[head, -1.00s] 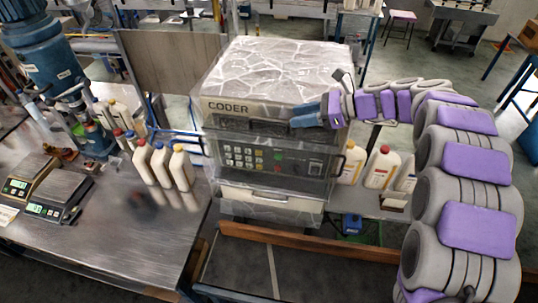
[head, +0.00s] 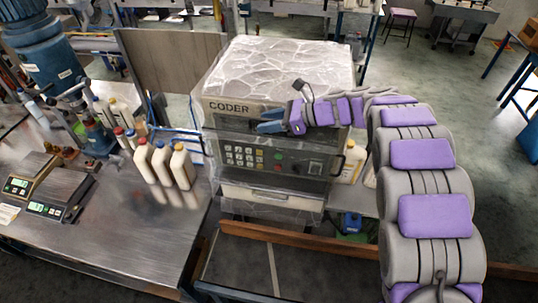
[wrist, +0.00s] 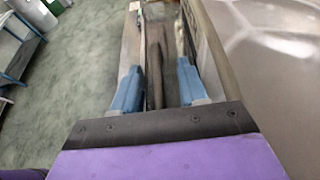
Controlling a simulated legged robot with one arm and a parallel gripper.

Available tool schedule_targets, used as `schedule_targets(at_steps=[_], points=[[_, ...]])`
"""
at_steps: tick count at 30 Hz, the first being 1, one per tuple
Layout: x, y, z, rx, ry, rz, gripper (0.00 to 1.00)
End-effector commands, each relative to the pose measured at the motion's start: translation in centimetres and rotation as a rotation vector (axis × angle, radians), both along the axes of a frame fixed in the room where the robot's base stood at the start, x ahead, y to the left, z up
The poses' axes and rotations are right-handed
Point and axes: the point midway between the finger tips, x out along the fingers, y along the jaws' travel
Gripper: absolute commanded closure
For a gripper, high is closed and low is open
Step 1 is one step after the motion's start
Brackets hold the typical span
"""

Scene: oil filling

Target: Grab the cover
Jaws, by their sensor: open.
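A clear, crinkled plastic cover (head: 285,65) with whitish creases lies over the top of the boxy CODER machine (head: 230,107) and hangs over its sides. My gripper (head: 268,120), with blue fingers, is in front of the machine's upper front, below the top edge and above the button panel. In the wrist view my gripper (wrist: 158,80) is open, with nothing clearly held between its fingers. A blurred grey surface and pale edge (wrist: 265,60) fill the right side there; I cannot tell cover from machine. Whether the fingers touch the cover cannot be seen.
A white bottle (head: 352,163) stands right of the machine. A brown rail (head: 290,236) runs low in front of it. Open floor lies at the right.

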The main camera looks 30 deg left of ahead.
Motion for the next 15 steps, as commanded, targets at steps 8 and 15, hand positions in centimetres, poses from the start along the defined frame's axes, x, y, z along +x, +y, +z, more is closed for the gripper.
schedule_targets(at_steps=[8, 15], points=[[0.02, -0.11, 0.05, 0.0, 0.0, -0.001, 0.75], [0.04, -0.12, 0.05, 0.001, 0.0, -0.001, 0.98]])
